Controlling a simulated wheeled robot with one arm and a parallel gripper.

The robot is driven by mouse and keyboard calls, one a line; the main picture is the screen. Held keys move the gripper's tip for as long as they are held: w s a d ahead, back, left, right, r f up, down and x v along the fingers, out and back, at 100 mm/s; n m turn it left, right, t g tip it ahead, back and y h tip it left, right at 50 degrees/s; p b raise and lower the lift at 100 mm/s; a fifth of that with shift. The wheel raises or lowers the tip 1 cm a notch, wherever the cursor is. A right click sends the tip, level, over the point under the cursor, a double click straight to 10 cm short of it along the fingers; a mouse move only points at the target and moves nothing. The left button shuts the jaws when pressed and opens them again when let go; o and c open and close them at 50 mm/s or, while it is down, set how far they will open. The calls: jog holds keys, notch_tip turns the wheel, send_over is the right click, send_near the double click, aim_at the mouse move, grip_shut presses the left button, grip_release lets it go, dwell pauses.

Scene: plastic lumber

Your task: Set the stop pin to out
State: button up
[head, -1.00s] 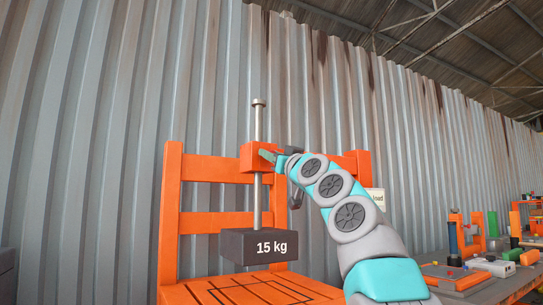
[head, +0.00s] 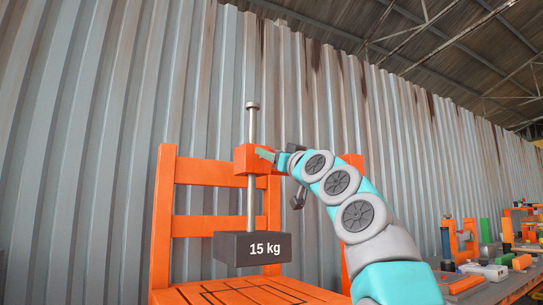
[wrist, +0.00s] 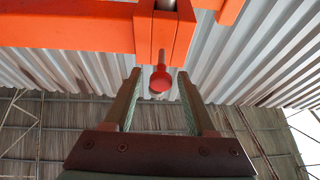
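The stop pin shows in the wrist view as a red round knob (wrist: 160,80) on a short grey shaft, sticking out of an orange block (wrist: 165,30). In the head view this block (head: 250,158) sits on the upper rail of an orange frame, around a grey vertical rod. My gripper (wrist: 158,76) is open, with one finger on each side of the knob and a gap to both. In the head view my gripper (head: 265,155) is at the block; the knob is hidden there.
A dark weight marked 15 kg (head: 252,248) is on the lower rod, above the slatted orange base (head: 240,292). The orange frame (head: 163,220) stands before a corrugated metal wall (head: 90,150). A bench with several tools and parts (head: 495,268) is at the right.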

jog(key=shift+f, duration=0.1)
jog(key=b+v, duration=0.6)
jog(key=v, duration=0.1)
jog(key=shift+s+d, duration=0.15)
jog(key=shift+s, duration=0.2)
dwell(0.5)
